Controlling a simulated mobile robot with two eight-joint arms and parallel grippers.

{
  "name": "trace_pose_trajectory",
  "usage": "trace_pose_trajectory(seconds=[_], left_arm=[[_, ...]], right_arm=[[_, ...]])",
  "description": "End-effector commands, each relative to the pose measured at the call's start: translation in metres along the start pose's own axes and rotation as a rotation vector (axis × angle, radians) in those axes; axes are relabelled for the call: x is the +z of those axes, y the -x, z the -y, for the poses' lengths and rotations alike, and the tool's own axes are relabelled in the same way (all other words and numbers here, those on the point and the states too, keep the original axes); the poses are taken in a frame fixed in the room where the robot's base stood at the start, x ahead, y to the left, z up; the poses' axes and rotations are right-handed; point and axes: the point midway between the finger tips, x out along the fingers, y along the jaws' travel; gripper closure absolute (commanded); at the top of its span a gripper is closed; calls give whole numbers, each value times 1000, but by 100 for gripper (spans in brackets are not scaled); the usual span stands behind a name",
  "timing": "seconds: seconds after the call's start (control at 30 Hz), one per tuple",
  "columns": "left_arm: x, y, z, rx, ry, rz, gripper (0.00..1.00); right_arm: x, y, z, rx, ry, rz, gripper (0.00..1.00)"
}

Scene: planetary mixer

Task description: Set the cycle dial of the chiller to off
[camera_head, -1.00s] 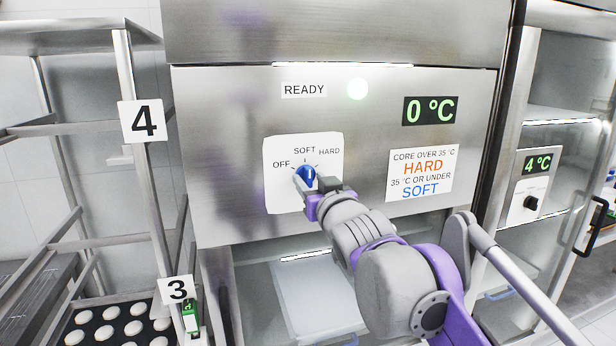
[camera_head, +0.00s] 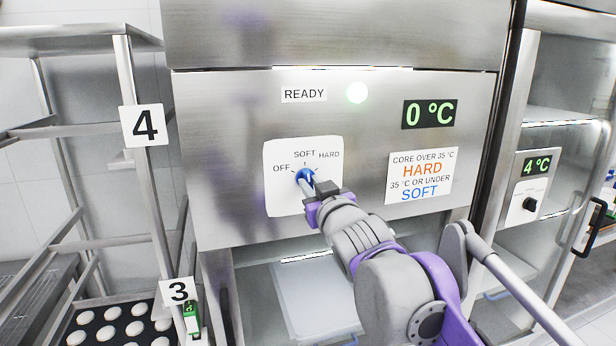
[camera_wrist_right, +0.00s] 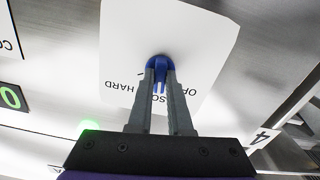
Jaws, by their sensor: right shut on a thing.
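The chiller's cycle dial is a blue knob (camera_head: 304,175) on a white plate (camera_head: 282,200) marked OFF, SOFT and HARD, left to right. My right gripper (camera_head: 311,186) is at the knob, partly hiding it. In the right wrist view, its two fingers (camera_wrist_right: 159,82) are shut on the blue knob (camera_wrist_right: 158,64), one on each side. That view is upside down, with the plate's labels (camera_wrist_right: 122,86) behind the fingers. Which mark the knob points to is hard to tell. My left gripper is not in view.
The chiller front (camera_head: 225,120) shows a READY label (camera_head: 304,94), a lit green lamp (camera_head: 357,92) and a 0 °C display (camera_head: 429,114). A rack (camera_head: 140,80) with trays stands at left. A second cabinet with a 4 °C display (camera_head: 537,166) stands at right.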

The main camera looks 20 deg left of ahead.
Motion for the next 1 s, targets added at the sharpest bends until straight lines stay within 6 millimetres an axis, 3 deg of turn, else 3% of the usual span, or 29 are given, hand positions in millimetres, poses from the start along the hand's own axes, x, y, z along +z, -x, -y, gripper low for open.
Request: trace_pose_trajectory(seconds=[0.4, 0.83, 1.0], left_arm=[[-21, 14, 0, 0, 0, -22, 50], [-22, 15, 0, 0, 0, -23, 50], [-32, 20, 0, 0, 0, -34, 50]], right_arm=[[-2, 0, -1, 1, 221, -1, 100], [-2, 0, 0, 0, 249, -2, 100], [-3, 0, -1, 1, 343, -4, 100]])
